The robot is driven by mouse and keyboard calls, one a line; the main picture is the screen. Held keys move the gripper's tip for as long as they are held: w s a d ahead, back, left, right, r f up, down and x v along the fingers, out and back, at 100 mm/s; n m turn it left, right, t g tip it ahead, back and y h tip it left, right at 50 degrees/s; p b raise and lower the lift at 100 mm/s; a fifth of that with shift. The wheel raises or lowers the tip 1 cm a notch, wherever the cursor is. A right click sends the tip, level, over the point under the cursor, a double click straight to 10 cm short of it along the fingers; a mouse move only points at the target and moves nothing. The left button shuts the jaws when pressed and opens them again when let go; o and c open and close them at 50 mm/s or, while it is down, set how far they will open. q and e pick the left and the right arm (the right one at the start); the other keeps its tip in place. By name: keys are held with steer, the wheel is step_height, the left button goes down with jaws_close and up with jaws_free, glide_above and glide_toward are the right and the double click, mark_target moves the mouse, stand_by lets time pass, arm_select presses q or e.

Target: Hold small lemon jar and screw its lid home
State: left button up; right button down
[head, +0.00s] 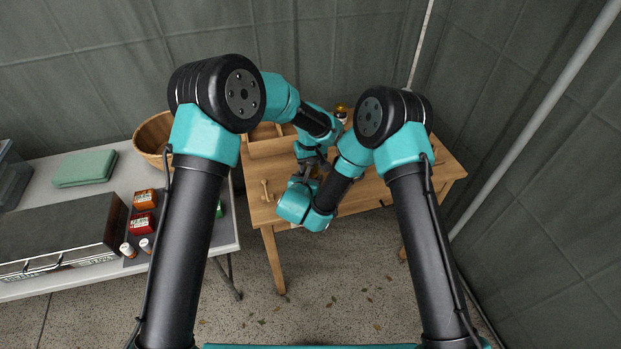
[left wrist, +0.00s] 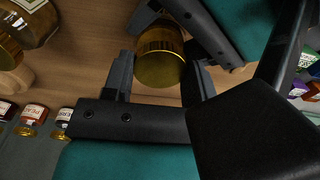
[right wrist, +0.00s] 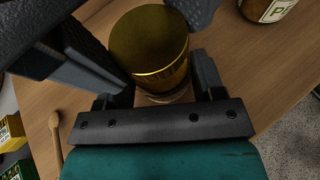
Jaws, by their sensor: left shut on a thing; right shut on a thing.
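The gold ribbed lid (left wrist: 160,68) sits on top of the small lemon jar, and it also shows large in the right wrist view (right wrist: 150,45). My left gripper (left wrist: 160,80) is shut with its fingers on both sides of the lid. My right gripper (right wrist: 163,92) is shut lower down, around the jar's body, which is mostly hidden under the lid. Both grippers meet over the wooden table (head: 375,180) in the head view, where my arms cover most of the jar. The lid looks about level. I cannot tell how tightly it is seated.
A larger gold-lidded jar (left wrist: 32,22) stands close by, and a labelled jar (right wrist: 268,8) stands at the right wrist view's top right. A wooden spoon (right wrist: 56,140) lies on the table. The side table holds a wooden bowl (head: 152,138), green case (head: 85,168) and several small jars.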

arm_select(q)
steer(key=shift+c, duration=0.9)
steer(key=m, duration=0.9)
steer(key=o, duration=1)
steer(key=shift+r, duration=2.25)
